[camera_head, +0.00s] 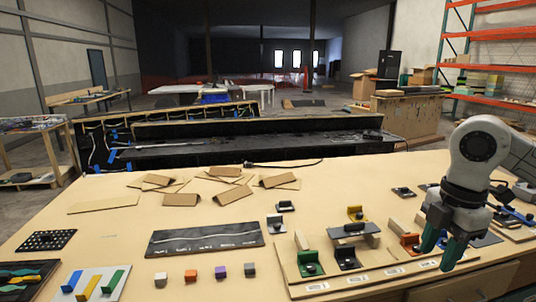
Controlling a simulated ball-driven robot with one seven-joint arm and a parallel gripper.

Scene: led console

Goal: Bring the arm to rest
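My gripper (440,251) hangs at the right of the head view, over the front right part of the wooden table (368,172). Its two teal fingers point down and stand apart, with nothing seen between them. The grey and white arm comes in from the right edge and bends downward at a rounded joint. The fingers are beside the right end of a wooden board (372,282) that carries green, yellow, black and orange brackets. I cannot tell how high the fingertips are above the board. The arm hides part of the table behind it.
Small coloured cubes (190,275) lie in a row at the front. A dark strip plate (205,238) and cardboard pieces (225,185) lie left of centre. Dark parts (403,192) lie near the arm. A black console (240,150) stands behind the table. Bare tabletop shows between the items.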

